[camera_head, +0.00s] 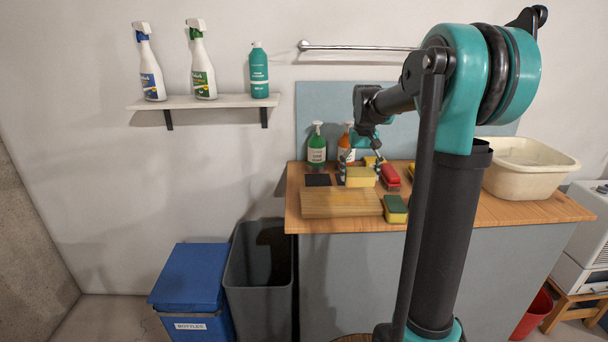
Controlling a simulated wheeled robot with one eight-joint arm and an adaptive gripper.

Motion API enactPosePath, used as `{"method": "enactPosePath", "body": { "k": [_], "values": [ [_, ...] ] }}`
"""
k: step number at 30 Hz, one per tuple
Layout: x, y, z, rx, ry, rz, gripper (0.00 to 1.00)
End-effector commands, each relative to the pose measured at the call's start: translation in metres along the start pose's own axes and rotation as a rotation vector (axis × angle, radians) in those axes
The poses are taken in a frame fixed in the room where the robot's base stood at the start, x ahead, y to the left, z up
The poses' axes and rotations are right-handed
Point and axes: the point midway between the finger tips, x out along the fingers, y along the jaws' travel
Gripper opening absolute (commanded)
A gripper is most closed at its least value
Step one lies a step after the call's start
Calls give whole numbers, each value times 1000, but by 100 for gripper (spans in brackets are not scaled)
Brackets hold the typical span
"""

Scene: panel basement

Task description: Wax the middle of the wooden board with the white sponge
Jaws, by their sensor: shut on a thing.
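The wooden board (335,204) lies flat at the front left of the wooden worktop. My gripper (360,165) points down just behind the board and is shut on a pale yellow sponge-like block (360,177). The block is close above or at the board's back edge; I cannot tell whether it touches. No plainly white sponge shows. A yellow and green sponge (396,209) lies at the board's right end. A red block (390,176) with some yellow beside it lies right of my gripper. My arm hides part of the worktop.
A green bottle (317,147) and an orange bottle (344,151) stand behind the board, near a dark flat pad (318,180). A cream basin (527,170) sits at the right. A grey bin (259,275) and a blue box (190,280) stand left of the counter.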

Motion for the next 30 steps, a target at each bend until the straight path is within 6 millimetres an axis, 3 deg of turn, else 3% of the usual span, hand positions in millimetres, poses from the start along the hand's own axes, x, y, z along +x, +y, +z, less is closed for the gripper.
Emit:
{"method": "enactPosePath", "body": {
  "k": [11,30],
  "values": [
    [-30,0,-5,0,0,0,53],
    [-31,0,-6,0,0,0,53]
  ]
}}
